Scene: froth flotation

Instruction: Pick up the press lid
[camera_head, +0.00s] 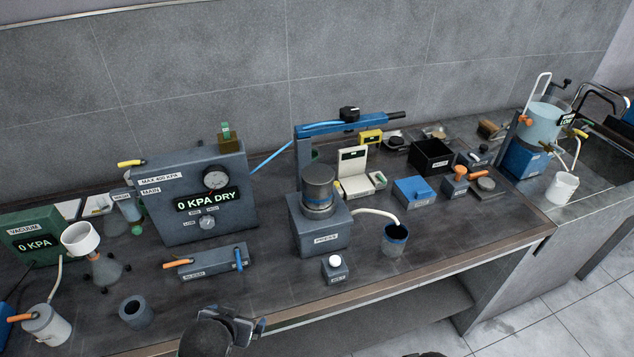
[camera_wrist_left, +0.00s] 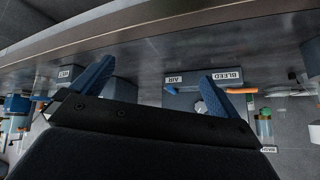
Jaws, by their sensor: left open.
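The press (camera_head: 320,225) is a dark grey block labelled PRESS near the middle of the bench. A grey metal cylinder (camera_head: 318,190) stands upright on it under a blue overhead arm (camera_head: 345,127). I cannot tell for sure which piece is the press lid; the cylinder's dark top and a flat grey disc (camera_head: 486,184) at the right are both round. My left gripper (camera_head: 245,326) is at the bench's front edge, left of and nearer than the press. In the left wrist view, the left gripper (camera_wrist_left: 155,85) is open, with nothing between its blue fingers.
A gauge box (camera_head: 205,195) reading 0 KPA DRY stands left of the press. A blue box (camera_head: 413,191) stands right. The right front bench is clear.

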